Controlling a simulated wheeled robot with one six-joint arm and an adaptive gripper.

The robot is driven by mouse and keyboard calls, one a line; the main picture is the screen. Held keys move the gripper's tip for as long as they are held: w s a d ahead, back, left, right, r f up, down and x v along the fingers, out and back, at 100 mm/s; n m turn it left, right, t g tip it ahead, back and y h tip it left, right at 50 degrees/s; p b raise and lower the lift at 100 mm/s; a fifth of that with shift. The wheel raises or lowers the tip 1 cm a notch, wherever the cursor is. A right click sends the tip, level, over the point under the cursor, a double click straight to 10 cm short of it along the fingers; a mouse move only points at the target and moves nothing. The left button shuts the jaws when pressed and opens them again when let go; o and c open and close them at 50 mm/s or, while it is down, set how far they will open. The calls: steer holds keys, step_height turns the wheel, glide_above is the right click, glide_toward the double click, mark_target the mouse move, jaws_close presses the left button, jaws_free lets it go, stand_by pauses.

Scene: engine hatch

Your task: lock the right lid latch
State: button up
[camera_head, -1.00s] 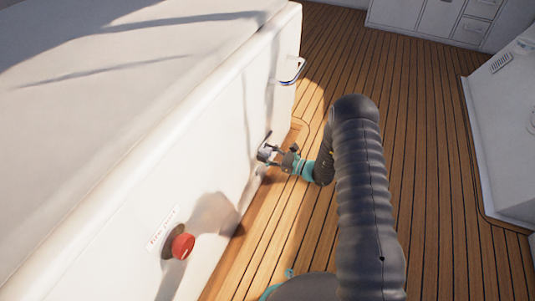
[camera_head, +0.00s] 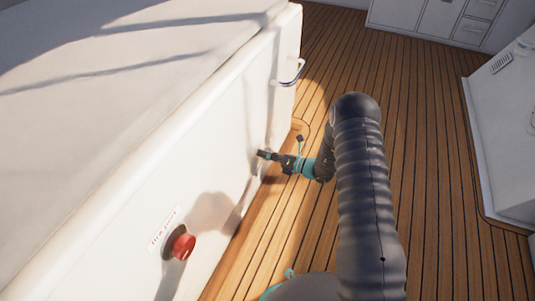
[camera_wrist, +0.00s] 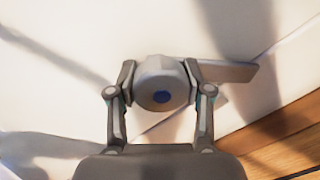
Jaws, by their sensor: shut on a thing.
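The right lid latch (camera_wrist: 158,80) is a round grey-white knob with a blue dot at its centre and a flat lever (camera_wrist: 231,72) pointing to the right in the wrist view. It sits on the white side wall of the hatch box (camera_head: 226,130). My gripper (camera_wrist: 158,88) has one finger on each side of the knob and is shut on it. In the head view my gripper (camera_head: 263,154) meets the wall and hides most of the latch.
A red button (camera_head: 182,245) with a label (camera_head: 163,229) is on the same wall, nearer the camera. Wooden floor (camera_head: 440,200) lies open to the right, up to a white unit (camera_head: 505,130).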

steer(key=m, duration=0.3)
steer(key=shift+s+a+g+p, duration=0.1)
steer(key=shift+a+g+p, duration=0.05)
steer(key=shift+g+p, duration=0.15)
steer(key=shift+m+g, duration=0.3)
steer(key=shift+m, duration=1.6)
steer(key=shift+p, duration=0.3)
steer(key=o, duration=1.2)
steer(key=v, duration=1.2)
steer(key=shift+f, duration=0.2)
